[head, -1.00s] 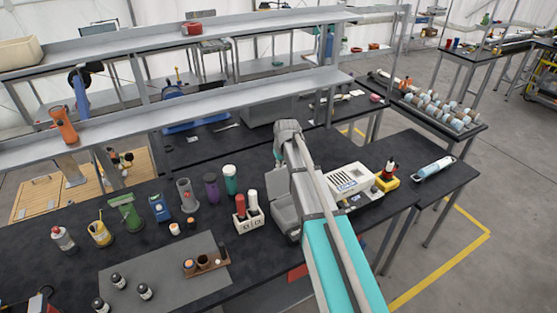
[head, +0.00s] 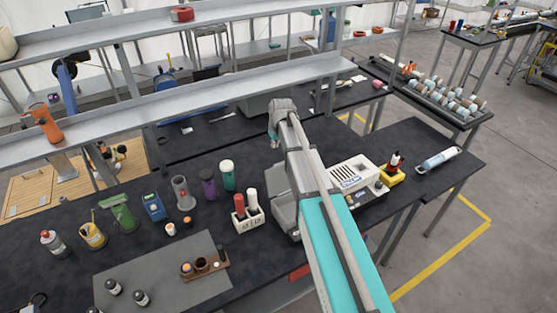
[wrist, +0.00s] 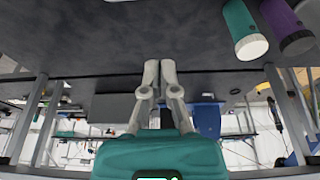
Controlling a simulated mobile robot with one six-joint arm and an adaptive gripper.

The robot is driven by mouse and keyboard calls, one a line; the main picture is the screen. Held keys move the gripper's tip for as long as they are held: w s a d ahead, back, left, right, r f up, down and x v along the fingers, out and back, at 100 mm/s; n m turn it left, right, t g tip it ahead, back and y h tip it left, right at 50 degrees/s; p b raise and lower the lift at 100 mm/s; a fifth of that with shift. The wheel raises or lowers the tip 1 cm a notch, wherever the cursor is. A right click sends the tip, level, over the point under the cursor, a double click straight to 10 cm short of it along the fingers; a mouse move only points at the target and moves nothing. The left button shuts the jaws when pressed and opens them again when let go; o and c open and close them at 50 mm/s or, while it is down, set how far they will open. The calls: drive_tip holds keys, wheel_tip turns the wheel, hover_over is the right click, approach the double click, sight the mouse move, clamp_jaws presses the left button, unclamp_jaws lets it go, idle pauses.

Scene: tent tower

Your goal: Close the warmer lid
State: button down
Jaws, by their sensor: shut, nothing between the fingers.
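A light grey box-like body (head: 284,208), apparently the warmer, stands on the black bench behind and left of my arm. My arm hides much of it, so I cannot make out its lid clearly or how far it stands open. My gripper (head: 274,142) hangs beyond it, over the back of the bench. In the wrist view my gripper (wrist: 159,72) has its two pale fingers together and empty, with dark bench surface behind them. The warmer is not identifiable in the wrist view.
Right of my arm are a white slotted device (head: 350,174) and a yellow holder (head: 391,176). Left of the warmer stand a white rack (head: 247,220), a teal bottle (head: 228,175) and a purple bottle (head: 208,184). A grey shelf (head: 240,88) spans the back.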

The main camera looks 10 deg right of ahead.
drive_tip(key=shift+d+f, duration=0.1)
drive_tip(key=shift+f, duration=0.15)
drive_tip(key=d+b+x, duration=0.1)
drive_tip(key=b+x, duration=0.9)
drive_tip(key=shift+s+d+r+p, duration=0.1)
drive_tip(key=shift+s+r+p, duration=0.4)
drive_tip(key=shift+s, duration=0.35)
drive_tip(key=shift+s+r+p, duration=0.5)
drive_tip(key=shift+s+r, duration=0.05)
drive_tip(key=shift+s, duration=0.3)
drive_tip(key=shift+s+d, duration=0.1)
drive_tip(key=shift+d, duration=0.05)
